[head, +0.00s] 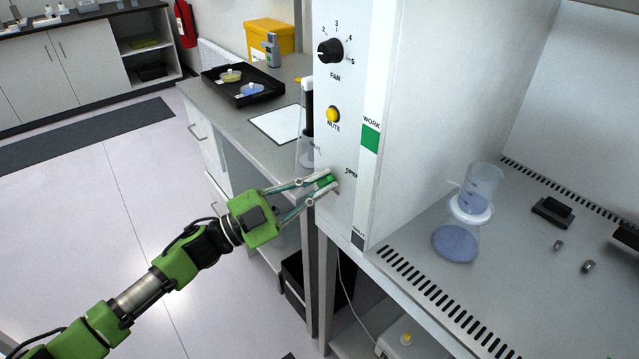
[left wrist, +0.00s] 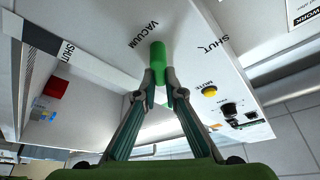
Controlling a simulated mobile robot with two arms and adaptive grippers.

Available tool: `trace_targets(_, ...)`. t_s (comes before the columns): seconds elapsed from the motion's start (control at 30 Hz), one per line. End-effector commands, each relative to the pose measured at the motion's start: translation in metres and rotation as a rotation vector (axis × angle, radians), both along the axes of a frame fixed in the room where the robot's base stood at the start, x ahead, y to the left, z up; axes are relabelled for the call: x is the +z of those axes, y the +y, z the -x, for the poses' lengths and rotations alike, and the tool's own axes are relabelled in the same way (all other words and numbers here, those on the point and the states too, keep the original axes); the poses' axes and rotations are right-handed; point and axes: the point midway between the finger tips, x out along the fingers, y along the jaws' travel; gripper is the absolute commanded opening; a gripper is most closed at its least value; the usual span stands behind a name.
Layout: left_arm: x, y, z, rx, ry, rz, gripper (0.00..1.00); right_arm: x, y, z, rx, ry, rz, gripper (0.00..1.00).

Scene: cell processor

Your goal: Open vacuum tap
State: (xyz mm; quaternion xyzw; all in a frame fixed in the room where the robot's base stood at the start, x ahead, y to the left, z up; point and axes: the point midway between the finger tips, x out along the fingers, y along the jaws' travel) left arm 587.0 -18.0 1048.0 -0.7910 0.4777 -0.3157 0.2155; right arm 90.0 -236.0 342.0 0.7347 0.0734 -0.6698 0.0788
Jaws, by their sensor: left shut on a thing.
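The vacuum tap is a small green knob (head: 326,181) low on the front panel (head: 340,110) of the white cabinet. In the left wrist view the green knob (left wrist: 158,58) stands out from the panel, with the words VACUUM and SHUT printed beside it. My left gripper (head: 324,184) is shut on the green knob, a fingertip on each side; it also shows in the left wrist view (left wrist: 160,88). The fingers partly hide the knob and the lettering in the head view. My right gripper is not in view.
A black FAN dial (head: 330,50) and a yellow MUTE button (head: 333,114) sit above the tap. Inside the cabinet stands a flask with blue liquid (head: 455,242). A bench with a black tray (head: 243,84) is behind. The floor at left is clear.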

Motion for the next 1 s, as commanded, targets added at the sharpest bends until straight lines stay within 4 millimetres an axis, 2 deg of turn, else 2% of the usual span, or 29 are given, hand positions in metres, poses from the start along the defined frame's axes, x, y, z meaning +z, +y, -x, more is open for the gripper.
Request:
trace_targets(0.33,-0.001,0.0,0.0,0.0,0.0,-0.001,0.0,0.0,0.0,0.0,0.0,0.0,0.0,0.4)
trace_targets(0.37,-0.001,0.0,0.0,0.0,0.0,-0.001,0.17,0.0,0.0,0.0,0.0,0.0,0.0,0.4)
trace_targets(0.4,-0.001,0.0,0.0,0.0,0.0,-0.001,0.26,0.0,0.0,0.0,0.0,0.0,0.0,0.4)
trace_targets(0.77,-0.001,0.001,0.0,0.0,0.0,-0.001,0.26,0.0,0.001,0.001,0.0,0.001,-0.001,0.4)
trace_targets(0.87,-0.004,0.009,0.003,0.001,0.001,-0.003,0.26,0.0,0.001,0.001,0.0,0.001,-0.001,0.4)
trace_targets(1.0,-0.012,0.031,0.011,0.003,0.004,-0.004,0.26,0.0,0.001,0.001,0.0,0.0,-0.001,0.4)
